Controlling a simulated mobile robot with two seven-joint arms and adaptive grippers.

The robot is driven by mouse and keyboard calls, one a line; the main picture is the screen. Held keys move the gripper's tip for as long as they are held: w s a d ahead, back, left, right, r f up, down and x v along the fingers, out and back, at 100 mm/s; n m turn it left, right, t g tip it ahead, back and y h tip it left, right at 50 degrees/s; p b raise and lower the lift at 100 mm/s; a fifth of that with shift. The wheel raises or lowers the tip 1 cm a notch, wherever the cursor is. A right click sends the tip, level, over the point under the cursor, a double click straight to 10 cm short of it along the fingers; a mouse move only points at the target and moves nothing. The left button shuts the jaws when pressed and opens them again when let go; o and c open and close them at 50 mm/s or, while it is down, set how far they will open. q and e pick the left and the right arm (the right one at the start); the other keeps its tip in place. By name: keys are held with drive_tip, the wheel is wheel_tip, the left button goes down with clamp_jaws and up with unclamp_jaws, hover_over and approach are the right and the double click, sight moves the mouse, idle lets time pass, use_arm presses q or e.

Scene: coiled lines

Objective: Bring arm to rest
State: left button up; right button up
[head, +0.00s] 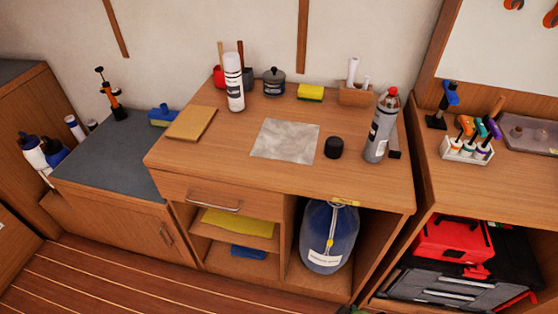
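Neither of my arms nor grippers shows in the head view. The view looks down on a wooden desk (210,148) with a drawer and open shelves. A grey square sheet (285,140) lies flat on the desktop. A white spray can (234,82) stands upright behind it to the left. A grey bottle with a red top (381,127) stands at the right. A small black cylinder (334,147) sits between the sheet and the bottle.
A tan board (190,124) lies at the desk's left. A yellow sponge (310,92) and a dark pot (274,82) stand at the back. A blue jug (329,236) fills the lower compartment. A red toolbox (453,241) is shelved right. Wooden floor (110,280) is clear at lower left.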

drive_tip(key=s+d+f+g, duration=0.1)
drive_tip(key=s+f, duration=0.3)
drive_tip(key=f, duration=0.4)
drive_tip(key=s+f, duration=0.4)
drive_tip(key=f, duration=0.4)
drive_tip(key=s+d+f, duration=0.2)
drive_tip(key=s+f, duration=0.4)
drive_tip(key=s, duration=0.4)
drive_tip(key=shift+s+f+g, duration=0.2)
drive_tip(key=shift+s+g, duration=0.05)
drive_tip(key=shift+g, duration=0.15)
drive_tip(key=shift+d, duration=0.1)
